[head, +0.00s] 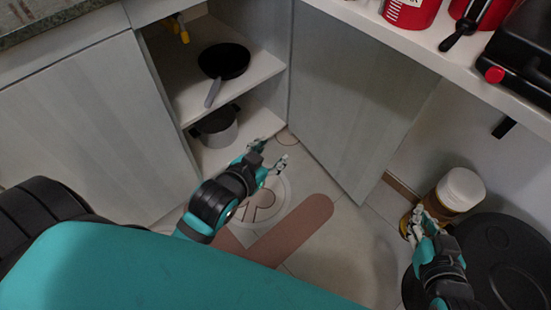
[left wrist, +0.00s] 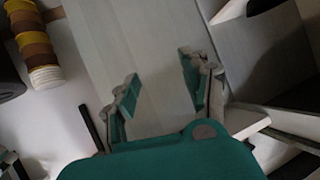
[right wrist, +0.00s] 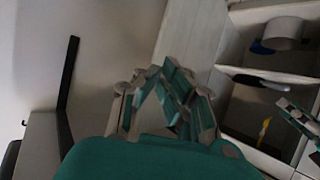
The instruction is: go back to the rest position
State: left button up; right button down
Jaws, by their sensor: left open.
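My left gripper (head: 270,160) is open and empty above the floor, in front of the open cabinet. Its two spread fingers also show in the left wrist view (left wrist: 160,78), with nothing between them. My right gripper (head: 420,214) is at the right, in front of the white-lidded jar (head: 460,188) in the head view. In the right wrist view (right wrist: 160,72) its fingertips are together with nothing held. I cannot tell whether the right gripper touches the jar.
The open cabinet holds a black pan (head: 224,60) and a pot (head: 217,127). An open cabinet door (head: 350,85) stands between my two grippers. Red containers (head: 411,12) are on the counter at the upper right. A round black lid (head: 505,265) is below my right side.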

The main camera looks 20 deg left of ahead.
pick_arm(q)
jog(key=shift+h, duration=0.9)
jog(key=s+d+r, duration=0.1)
jog(key=s+d, duration=0.1)
jog(key=d, duration=0.1)
jog(key=shift+s+d+r, duration=0.1)
jog(key=shift+s+r, duration=0.2)
jog(key=shift+r, duration=0.1)
